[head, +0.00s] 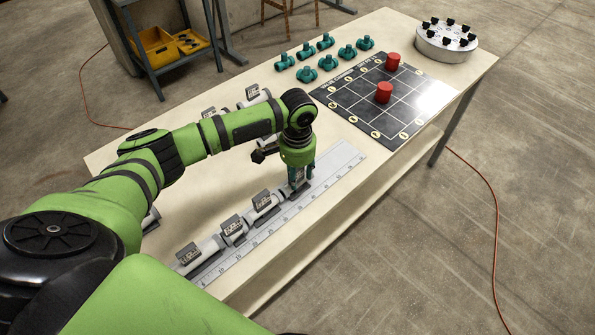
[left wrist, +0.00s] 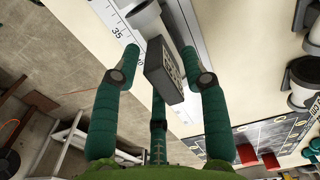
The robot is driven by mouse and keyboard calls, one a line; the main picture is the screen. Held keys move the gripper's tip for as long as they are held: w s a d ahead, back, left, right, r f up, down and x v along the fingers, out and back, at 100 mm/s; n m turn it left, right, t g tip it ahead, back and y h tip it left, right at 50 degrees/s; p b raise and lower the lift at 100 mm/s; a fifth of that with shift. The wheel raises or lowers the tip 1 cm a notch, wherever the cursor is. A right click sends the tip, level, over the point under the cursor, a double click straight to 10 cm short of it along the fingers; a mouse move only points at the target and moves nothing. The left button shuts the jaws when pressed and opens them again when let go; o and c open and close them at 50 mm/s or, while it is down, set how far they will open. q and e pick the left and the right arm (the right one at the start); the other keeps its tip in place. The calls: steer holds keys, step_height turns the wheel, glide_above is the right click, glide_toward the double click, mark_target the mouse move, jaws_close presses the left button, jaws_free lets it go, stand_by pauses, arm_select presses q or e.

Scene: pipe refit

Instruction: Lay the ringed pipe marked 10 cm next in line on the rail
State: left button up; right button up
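The grey rail (head: 335,165), with a ruler scale, runs along the table's front edge. Several white pipes with dark tag plates lie in line on it, among them pipes at the near end (head: 208,247), the middle (head: 233,236) and farther along (head: 262,211). My left gripper (head: 302,190) points down over the rail just past these. In the left wrist view its teal fingers (left wrist: 160,62) stand apart, with a dark tag plate (left wrist: 164,72) between them and gaps visible at both sides. A pale pipe (left wrist: 143,14) shows beyond the plate. The plate's marking is unreadable. My right gripper is not in view.
More tagged pipes (head: 254,98) lie behind my arm, partly hidden. Several teal valves (head: 307,74) stand at the back. A dark grid board (head: 350,99) carries red cylinders (head: 384,93). A round white holder (head: 446,45) with black knobs stands at the far right. The rail's far end is clear.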

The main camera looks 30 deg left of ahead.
arm_select(q)
step_height(320, 180, up, 12)
steer(key=b, duration=0.1)
steer(key=shift+r, duration=0.2)
stand_by(0.4)
stand_by(0.4)
